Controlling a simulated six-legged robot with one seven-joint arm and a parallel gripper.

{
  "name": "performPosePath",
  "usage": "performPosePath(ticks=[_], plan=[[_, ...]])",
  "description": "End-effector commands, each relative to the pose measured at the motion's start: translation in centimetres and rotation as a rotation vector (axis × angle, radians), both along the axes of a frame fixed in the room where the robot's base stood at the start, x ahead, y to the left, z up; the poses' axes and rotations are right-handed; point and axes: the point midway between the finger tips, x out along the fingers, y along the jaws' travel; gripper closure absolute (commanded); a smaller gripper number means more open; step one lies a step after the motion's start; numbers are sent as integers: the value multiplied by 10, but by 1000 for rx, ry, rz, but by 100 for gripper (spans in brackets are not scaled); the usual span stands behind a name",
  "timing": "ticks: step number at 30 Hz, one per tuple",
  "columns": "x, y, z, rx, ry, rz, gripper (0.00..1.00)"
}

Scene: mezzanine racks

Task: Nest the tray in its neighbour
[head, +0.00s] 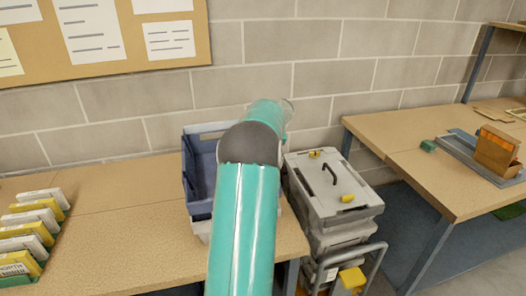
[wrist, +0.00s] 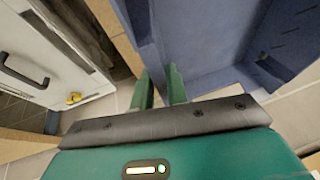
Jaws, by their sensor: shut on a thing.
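A blue tray (head: 203,160) shows at the bench's back edge in the head view, partly hidden by my arm. Its walls and inner floor (wrist: 215,40) fill the upper right of the wrist view. My gripper (wrist: 160,85) is shut on the blue tray's wall near a corner, with one green finger on each side. In the head view my arm hides the gripper. A paler rim (head: 203,230) shows below the blue tray; I cannot tell whether it is the neighbouring tray or whether the two touch.
A grey lidded case (head: 330,185) on a cart stands right of the bench; it also shows in the wrist view (wrist: 45,65). Several yellow and white boxes (head: 30,235) line the bench's left. The bench between (head: 120,225) is clear. A brick wall stands behind.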

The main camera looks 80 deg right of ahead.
Motion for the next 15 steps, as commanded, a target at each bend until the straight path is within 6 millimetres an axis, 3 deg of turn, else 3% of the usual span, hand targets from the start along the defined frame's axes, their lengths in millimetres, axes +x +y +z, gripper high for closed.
performPosePath(ticks=[3, 4, 8, 15], plan=[[1, 0, 2, -2, -2, 0, 100], [1, 0, 2, -2, -2, 0, 83], [0, 0, 1, -1, -2, 0, 59], [0, 0, -1, 2, 1, 0, 59]])
